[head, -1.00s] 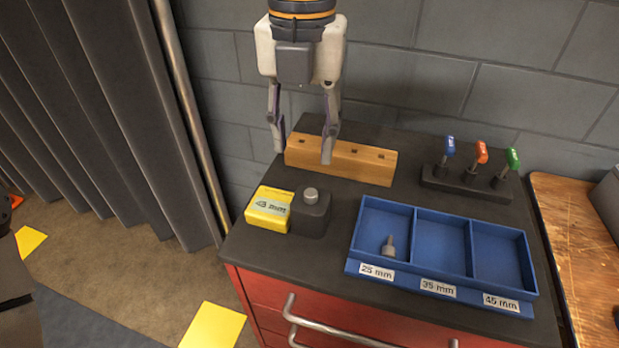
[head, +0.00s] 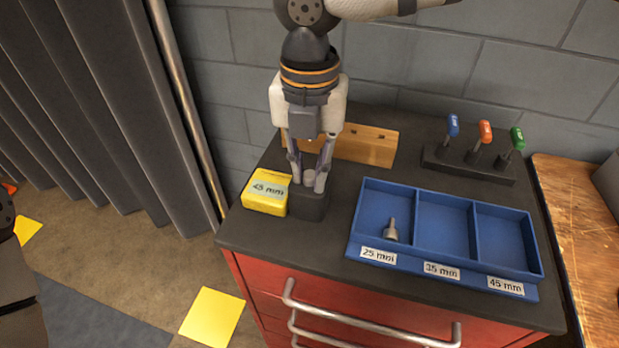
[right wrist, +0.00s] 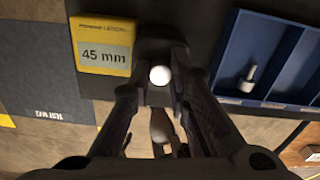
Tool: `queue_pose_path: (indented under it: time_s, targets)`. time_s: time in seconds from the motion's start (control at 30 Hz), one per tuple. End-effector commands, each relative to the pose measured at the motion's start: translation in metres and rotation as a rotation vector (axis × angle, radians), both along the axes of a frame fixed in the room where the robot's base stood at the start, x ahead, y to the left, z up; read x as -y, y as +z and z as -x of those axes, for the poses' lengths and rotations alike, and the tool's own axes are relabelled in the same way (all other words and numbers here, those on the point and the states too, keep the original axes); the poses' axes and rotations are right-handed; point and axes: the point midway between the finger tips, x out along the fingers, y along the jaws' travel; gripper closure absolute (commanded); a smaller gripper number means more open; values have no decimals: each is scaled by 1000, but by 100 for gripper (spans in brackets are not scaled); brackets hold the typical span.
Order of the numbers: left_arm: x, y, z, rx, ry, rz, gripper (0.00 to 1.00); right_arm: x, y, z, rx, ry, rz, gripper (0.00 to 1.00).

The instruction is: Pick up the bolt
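A bolt with a round pale head (head: 309,178) stands upright in a dark block (head: 312,205) on the cabinet top; its shank is hidden in the block. In the right wrist view its head (right wrist: 160,76) shows between the fingers. My right gripper (head: 308,184) points down over the block, open, with a finger on each side of the head. I cannot tell whether either finger touches it. A second, grey bolt (head: 391,231) stands in the 25 mm compartment of the blue tray (head: 436,266). My left gripper is not in view.
A yellow display (head: 266,192) reading 45 mm stands left of the block. A wooden block with holes (head: 365,146) lies behind. Blue, red and green-handled tools stand in a dark rack (head: 468,166). The 35 mm and 45 mm compartments are empty.

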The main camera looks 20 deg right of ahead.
Motion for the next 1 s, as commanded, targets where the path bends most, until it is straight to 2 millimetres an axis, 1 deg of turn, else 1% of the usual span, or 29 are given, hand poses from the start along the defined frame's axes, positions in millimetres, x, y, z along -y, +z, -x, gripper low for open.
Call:
queue_pose_path:
  time_s: [0.27,0.33,0.47,0.53,0.67,0.8,0.9,1.0]
  targets:
    - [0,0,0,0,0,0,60,0,0,0,0,0,0,100]
    - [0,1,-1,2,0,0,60,0,3,0,2,0,0,100]
    - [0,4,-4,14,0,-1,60,0,19,-1,7,0,0,100]
    - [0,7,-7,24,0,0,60,0,35,-1,10,-1,0,100]
    - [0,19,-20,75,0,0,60,-4,68,24,19,4,0,100]
    - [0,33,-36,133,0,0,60,-10,105,56,24,4,1,100]
    - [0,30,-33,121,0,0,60,-15,110,86,10,5,2,100]
    - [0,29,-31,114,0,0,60,-19,118,110,4,4,2,100]
